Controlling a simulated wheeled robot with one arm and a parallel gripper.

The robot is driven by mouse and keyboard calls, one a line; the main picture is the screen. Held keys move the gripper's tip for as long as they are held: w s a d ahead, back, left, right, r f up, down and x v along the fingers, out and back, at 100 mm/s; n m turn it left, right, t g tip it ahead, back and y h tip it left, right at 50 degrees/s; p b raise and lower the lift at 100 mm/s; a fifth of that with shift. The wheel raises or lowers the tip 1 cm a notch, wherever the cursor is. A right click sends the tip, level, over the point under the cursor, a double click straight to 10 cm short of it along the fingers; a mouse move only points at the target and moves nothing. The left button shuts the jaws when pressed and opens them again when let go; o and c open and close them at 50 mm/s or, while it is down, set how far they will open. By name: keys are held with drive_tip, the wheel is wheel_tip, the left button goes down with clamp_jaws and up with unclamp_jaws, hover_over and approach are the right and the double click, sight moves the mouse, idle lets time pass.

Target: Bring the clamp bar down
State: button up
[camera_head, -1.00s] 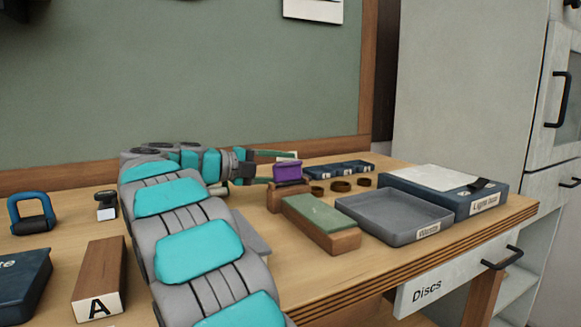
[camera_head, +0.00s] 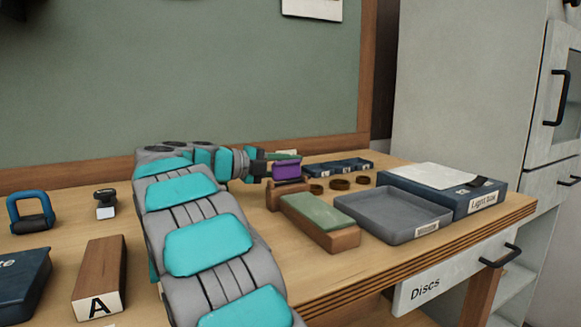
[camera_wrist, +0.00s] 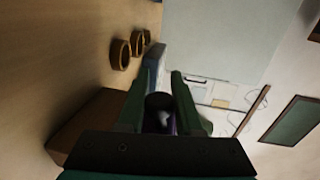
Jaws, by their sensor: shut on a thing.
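My gripper (camera_head: 275,164) is over the far part of the bench, beside a purple piece (camera_head: 286,170) above a wooden block (camera_head: 282,194). The purple piece may belong to the clamp bar; I cannot tell for certain. In the wrist view, the two green fingers of my gripper (camera_wrist: 158,88) stand on either side of a dark round-ended part (camera_wrist: 159,104), and it is shut on this. A little purple (camera_wrist: 174,124) shows behind that part. The fingers and the wrist hide most of what is held, and the bar's tilt is unclear.
A wooden block with a green top (camera_head: 319,220) lies close in front. Several brown rings (camera_head: 340,184) and small blue bins (camera_head: 338,167) stand just right of my gripper.

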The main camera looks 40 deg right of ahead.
drive_tip(key=shift+f, duration=0.1)
clamp_jaws()
drive_tip(key=shift+f+b, duration=0.15)
drive_tip(key=shift+b, duration=0.25)
drive_tip(key=shift+b, duration=0.45)
drive_tip(key=shift+a+m+b, duration=0.1)
drive_tip(key=shift+m+b, duration=0.3)
drive_tip(key=shift+b, duration=0.05)
drive_tip(key=shift+s+r+m+b, duration=0.2)
drive_tip(key=shift+r+m+b, duration=0.1)
drive_tip(key=shift+b, duration=0.05)
drive_tip(key=o, duration=0.8)
unclamp_jaws()
drive_tip(key=shift+r, duration=0.15)
drive_tip(key=shift+v, duration=3.9)
